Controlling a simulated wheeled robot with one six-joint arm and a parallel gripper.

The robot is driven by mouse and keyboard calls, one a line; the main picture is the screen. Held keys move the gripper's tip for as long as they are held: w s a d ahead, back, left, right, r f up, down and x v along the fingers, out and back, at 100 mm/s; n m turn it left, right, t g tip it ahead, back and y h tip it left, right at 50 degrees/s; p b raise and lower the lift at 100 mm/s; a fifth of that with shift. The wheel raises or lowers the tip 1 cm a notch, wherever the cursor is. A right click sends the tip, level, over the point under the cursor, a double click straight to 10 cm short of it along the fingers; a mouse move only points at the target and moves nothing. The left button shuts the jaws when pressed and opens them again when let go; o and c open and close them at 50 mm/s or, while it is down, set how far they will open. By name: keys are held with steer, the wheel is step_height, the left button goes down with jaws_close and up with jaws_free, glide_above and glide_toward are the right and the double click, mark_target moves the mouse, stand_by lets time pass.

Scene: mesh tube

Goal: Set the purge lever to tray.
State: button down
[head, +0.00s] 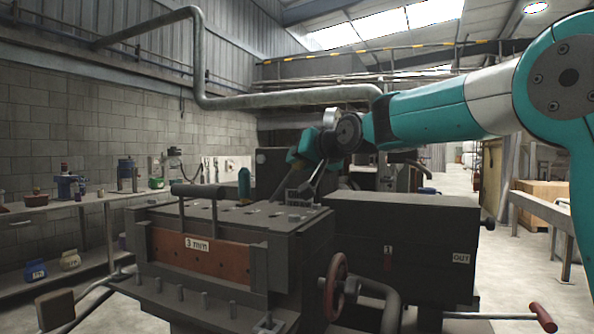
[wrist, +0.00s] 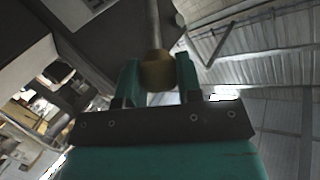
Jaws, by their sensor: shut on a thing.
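The lever's brass-coloured knob (wrist: 157,70) sits between the two teal fingers in the wrist view, on a grey rod (wrist: 152,22) that runs up the picture. My gripper (wrist: 158,78) is shut on this knob. In the head view my gripper (head: 304,155) is above the back right of the dark machine (head: 215,215). A slanted rod shows just below it. The knob is hidden there by the gripper and wrist.
A dark box (head: 405,235) marked "1" and "OUT" stands to the right. A red handwheel (head: 335,285) is at the machine's front right, and a red-handled rod (head: 543,318) sticks out at lower right. A bench (head: 60,210) with small items is at left.

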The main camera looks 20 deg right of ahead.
stand_by(0.4)
steer(key=c, duration=0.8)
jaws_free()
steer(key=b+v, duration=0.2)
steer(key=v, duration=1.5)
steer(key=shift+s, duration=0.25)
steer(key=shift+d, duration=0.15)
